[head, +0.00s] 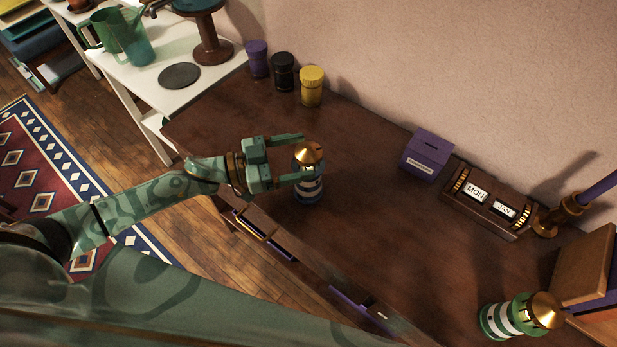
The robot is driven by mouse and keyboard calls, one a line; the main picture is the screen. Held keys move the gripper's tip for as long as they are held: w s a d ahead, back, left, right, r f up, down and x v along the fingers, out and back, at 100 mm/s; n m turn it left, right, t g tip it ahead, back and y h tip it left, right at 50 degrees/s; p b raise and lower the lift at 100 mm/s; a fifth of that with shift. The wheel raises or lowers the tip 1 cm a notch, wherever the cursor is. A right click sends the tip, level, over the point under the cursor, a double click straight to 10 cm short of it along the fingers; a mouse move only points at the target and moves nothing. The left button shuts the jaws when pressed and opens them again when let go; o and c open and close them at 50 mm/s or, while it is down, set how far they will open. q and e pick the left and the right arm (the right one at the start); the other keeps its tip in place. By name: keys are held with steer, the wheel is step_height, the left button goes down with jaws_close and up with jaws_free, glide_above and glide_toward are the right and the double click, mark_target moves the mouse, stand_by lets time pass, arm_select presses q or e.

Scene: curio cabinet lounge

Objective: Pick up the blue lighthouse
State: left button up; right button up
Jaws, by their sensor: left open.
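The blue lighthouse (308,190) stands upright on the dark wooden cabinet top, with blue and white bands and a copper-coloured cap. My left gripper (297,158) is open at the lighthouse, level with its upper part. One finger reaches behind the cap and the other passes along its near left side. I cannot tell whether either finger touches it. A second lighthouse, green and white with a brass cap (512,317), stands at the lower right, away from the gripper. My right gripper is not in view.
Purple (257,59), black (283,72) and yellow (312,87) jars stand at the back left. A purple box (426,155) and a wooden calendar (488,200) sit along the wall. Bare cabinet top (370,230) lies right of the blue lighthouse. Drawers (262,232) line the front edge.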

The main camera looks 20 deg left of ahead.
mark_target(317, 153)
arm_select(q)
steer(key=x, duration=0.4)
steer(key=shift+w+d+f, duration=0.1)
steer(key=shift+d+f, duration=0.05)
steer(key=shift+d, duration=0.15)
jaws_close()
